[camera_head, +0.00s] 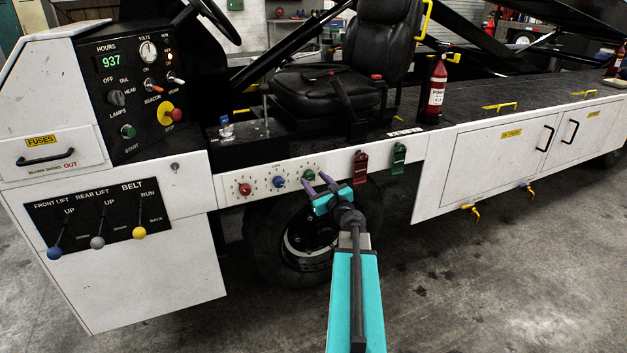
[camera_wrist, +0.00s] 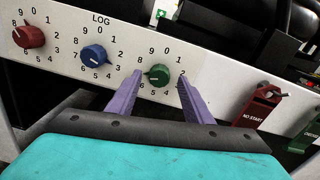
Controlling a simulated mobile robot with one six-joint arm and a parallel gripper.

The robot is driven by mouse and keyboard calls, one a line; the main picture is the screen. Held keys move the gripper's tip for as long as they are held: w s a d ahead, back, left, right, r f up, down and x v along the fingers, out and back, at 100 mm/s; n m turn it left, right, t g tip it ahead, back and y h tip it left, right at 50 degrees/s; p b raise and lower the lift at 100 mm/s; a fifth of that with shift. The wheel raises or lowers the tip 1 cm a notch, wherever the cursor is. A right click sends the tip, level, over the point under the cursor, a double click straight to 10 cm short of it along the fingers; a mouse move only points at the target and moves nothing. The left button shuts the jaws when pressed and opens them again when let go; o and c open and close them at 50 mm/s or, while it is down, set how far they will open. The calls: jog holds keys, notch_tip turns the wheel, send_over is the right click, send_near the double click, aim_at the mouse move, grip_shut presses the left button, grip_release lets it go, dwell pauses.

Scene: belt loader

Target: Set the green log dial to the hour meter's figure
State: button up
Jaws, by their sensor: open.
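The log panel (camera_head: 262,189) on the white side has a red dial (camera_head: 245,189), a blue dial (camera_head: 278,182) and the green dial (camera_head: 308,174). In the wrist view the green dial (camera_wrist: 159,74) sits at the right of the row, ringed by figures. Its pale mark looks turned to the left side; the exact figure is hard to tell. My gripper (camera_head: 317,181) is open, its purple fingers on either side of the green dial in the wrist view. Contact cannot be told.
A red NO START tag (camera_wrist: 261,106) hangs right of the log panel, with a green tag (camera_head: 398,158) beyond it. The blue dial (camera_wrist: 94,57) is close left of my fingers. The seat (camera_head: 345,75) stands above. Open floor lies in front.

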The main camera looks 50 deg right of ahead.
jog(key=p+v, duration=0.2)
jog(key=v, duration=0.5)
jog(key=shift+p, duration=0.35)
jog(key=p+v, duration=0.1)
jog(key=p, duration=0.3)
jog(key=shift+s+a+r, duration=0.1)
jog(key=shift+s+r, duration=0.05)
jog(key=shift+s, duration=0.15)
jog(key=shift+p+v, duration=1.65)
jog(key=shift+p, duration=1.5)
